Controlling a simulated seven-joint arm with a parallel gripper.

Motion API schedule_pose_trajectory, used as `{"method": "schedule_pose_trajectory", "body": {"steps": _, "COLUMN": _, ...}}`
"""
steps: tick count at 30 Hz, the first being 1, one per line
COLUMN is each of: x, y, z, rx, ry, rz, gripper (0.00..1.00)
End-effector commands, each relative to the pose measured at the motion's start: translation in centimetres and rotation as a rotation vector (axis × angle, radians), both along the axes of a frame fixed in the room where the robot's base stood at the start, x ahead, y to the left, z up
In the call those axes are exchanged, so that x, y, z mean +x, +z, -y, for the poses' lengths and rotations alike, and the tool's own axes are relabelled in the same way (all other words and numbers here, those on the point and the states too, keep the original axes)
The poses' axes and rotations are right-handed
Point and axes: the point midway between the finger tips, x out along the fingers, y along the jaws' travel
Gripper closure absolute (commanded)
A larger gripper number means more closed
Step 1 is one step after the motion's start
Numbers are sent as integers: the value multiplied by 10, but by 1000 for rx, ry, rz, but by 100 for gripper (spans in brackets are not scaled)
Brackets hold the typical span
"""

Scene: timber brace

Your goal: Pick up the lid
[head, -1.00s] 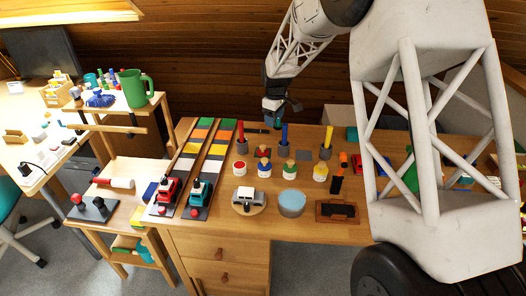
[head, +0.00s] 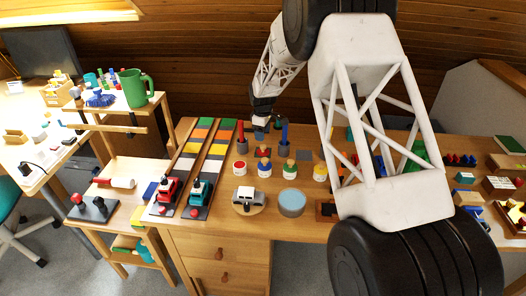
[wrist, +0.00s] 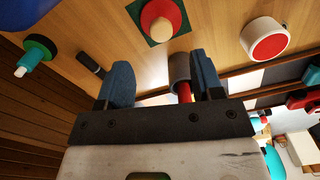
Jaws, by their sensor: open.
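I cannot tell for sure which thing is the lid. A white jar with a flat red top (head: 240,167) stands on the table in the head view; a round red top with a white rim (wrist: 268,42) shows at upper right in the wrist view. A round tub with a pale blue top (head: 292,201) stands near the front edge. My gripper (head: 260,130) hangs over the back of the table, beside the grey cup with a red stick (head: 242,143). In the wrist view its blue fingers (wrist: 162,82) are apart, with that cup (wrist: 180,68) beyond them, close to the right finger. I see nothing held.
A black cylinder (wrist: 90,64) lies near the left finger. Several peg figures and a cup with a blue stick (head: 284,140) stand close by. Two striped tracks (head: 205,150) lie to the left.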

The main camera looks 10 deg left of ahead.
Motion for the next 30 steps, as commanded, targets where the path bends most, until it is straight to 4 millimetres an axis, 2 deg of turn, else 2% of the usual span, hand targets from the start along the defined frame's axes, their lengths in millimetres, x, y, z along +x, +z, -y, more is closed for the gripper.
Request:
{"method": "schedule_pose_trajectory", "body": {"steps": 9, "x": 0, "y": -22, "z": 0, "rx": 0, "ry": 0, "rz": -1, "gripper": 39}}
{"method": "schedule_pose_trajectory", "body": {"steps": 23, "x": -1, "y": -28, "z": 0, "rx": -1, "ry": 0, "rz": -1, "gripper": 39}}
{"method": "schedule_pose_trajectory", "body": {"steps": 30, "x": -2, "y": -51, "z": 1, "rx": 0, "ry": 0, "rz": -2, "gripper": 39}}
